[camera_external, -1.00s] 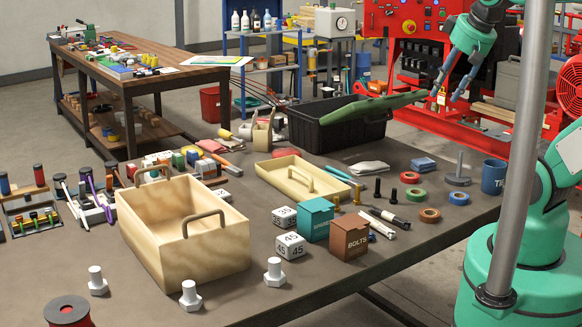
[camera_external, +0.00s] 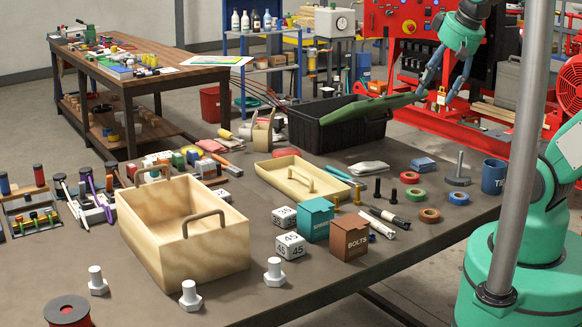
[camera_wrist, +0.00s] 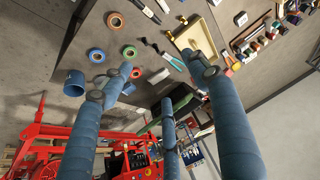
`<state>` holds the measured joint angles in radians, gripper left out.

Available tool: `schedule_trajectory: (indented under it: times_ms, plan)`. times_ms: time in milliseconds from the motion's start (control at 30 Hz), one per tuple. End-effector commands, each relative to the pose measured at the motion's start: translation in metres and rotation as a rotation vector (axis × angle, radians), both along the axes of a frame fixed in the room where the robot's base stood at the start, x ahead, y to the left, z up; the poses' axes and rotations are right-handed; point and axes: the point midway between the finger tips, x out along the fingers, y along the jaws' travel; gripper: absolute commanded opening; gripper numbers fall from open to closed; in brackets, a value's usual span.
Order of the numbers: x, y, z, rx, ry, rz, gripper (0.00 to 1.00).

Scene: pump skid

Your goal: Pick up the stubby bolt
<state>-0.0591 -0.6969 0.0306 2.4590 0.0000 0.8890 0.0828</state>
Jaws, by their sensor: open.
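Several bolts stand on the dark table; I cannot tell for sure which is the stubby one. Three thick white hex bolts stand at the near edge: a left one (camera_external: 97,281), a middle one (camera_external: 190,295) and a right one (camera_external: 274,272). Two small black bolts, one left (camera_external: 377,189) and one right (camera_external: 393,195), stand near the tape rolls. A brass bolt (camera_external: 357,194) is beside them. My gripper (camera_external: 438,88) is open and empty, high beyond the table's far right, away from all bolts. Its spread fingers show in the wrist view (camera_wrist: 160,76).
A wooden box (camera_external: 222,258), a teal box (camera_external: 317,218) and a brown BOLTS box (camera_external: 349,240) stand on the table. A black crate (camera_external: 340,137) holds a green object at the back. A blue mug (camera_external: 493,177) stands at the right. Red machinery (camera_external: 400,20) is behind my gripper.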

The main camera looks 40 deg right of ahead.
Motion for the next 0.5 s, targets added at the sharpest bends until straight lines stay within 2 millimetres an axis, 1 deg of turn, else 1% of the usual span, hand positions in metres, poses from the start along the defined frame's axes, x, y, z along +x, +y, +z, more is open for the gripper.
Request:
schedule_trajectory:
  times_ms: [167, 267, 400, 467, 500]
  plan:
    - [0.03, 0.035, -0.002, 0.045, 0.056, -0.015, 0.6]
    - [0.048, 0.061, -0.006, 0.071, 0.094, -0.031, 0.6]
    - [0.07, 0.101, -0.017, 0.1, 0.148, -0.06, 0.6]
    - [0.077, 0.12, -0.023, 0.11, 0.171, -0.073, 0.6]
    - [0.082, 0.133, -0.027, 0.115, 0.187, -0.082, 0.6]
